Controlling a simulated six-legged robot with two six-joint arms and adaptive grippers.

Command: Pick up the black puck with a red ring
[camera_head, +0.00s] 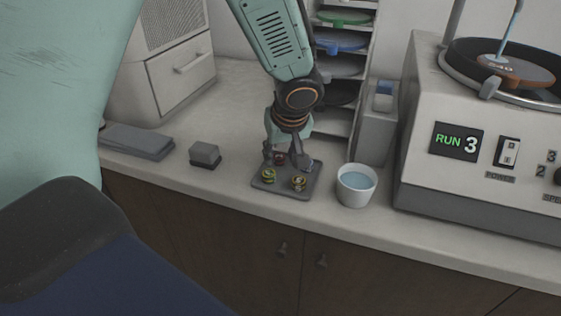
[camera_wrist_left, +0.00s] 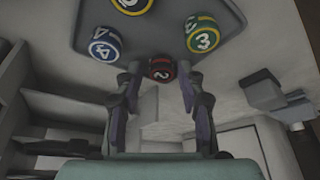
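The black puck with a red ring (camera_head: 280,158) stands at the back of a small grey tray (camera_head: 289,190) on the counter. In the left wrist view the puck (camera_wrist_left: 161,69) shows a number 2 and sits between the fingertips. My left gripper (camera_head: 285,160) points down over the tray's back edge. In the left wrist view its fingers (camera_wrist_left: 160,75) are spread on both sides of the puck, with a narrow gap visible at each side. My right gripper is not in view.
The tray also holds a yellow-green-ringed puck (camera_head: 268,175), a yellow-ringed puck (camera_head: 299,183) and a blue-ringed puck (camera_wrist_left: 105,43). A cup of water (camera_head: 356,186) stands right of the tray. A grey block (camera_head: 205,154) is to the left. A shelf rack (camera_head: 345,68) rises behind.

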